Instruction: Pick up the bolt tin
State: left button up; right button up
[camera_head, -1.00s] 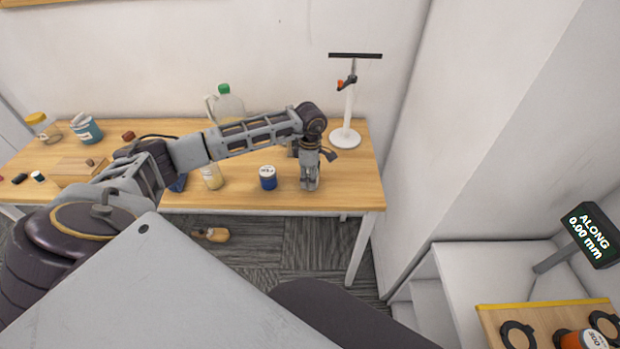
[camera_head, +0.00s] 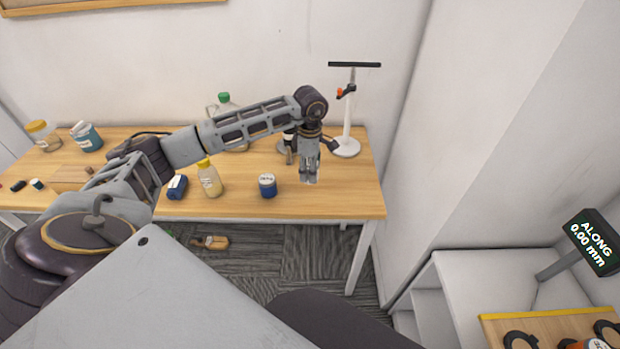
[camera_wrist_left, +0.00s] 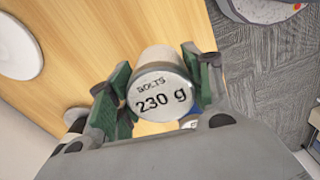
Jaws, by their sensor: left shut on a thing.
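The bolt tin (camera_wrist_left: 166,96) is a pale cylinder marked "BOLTS 230 g" in the left wrist view. My left gripper (camera_wrist_left: 160,92) is shut on it, with a green-padded finger on each side. In the head view my left gripper (camera_head: 310,178) points down over the right part of the table, and the tin is largely hidden by the fingers there. I cannot tell for sure how far the tin is above the wood. My right gripper is not in view.
A green-capped jug (camera_head: 224,104) is behind my arm.

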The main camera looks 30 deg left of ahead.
pick_arm(q)
jog(key=shift+r, duration=1.55)
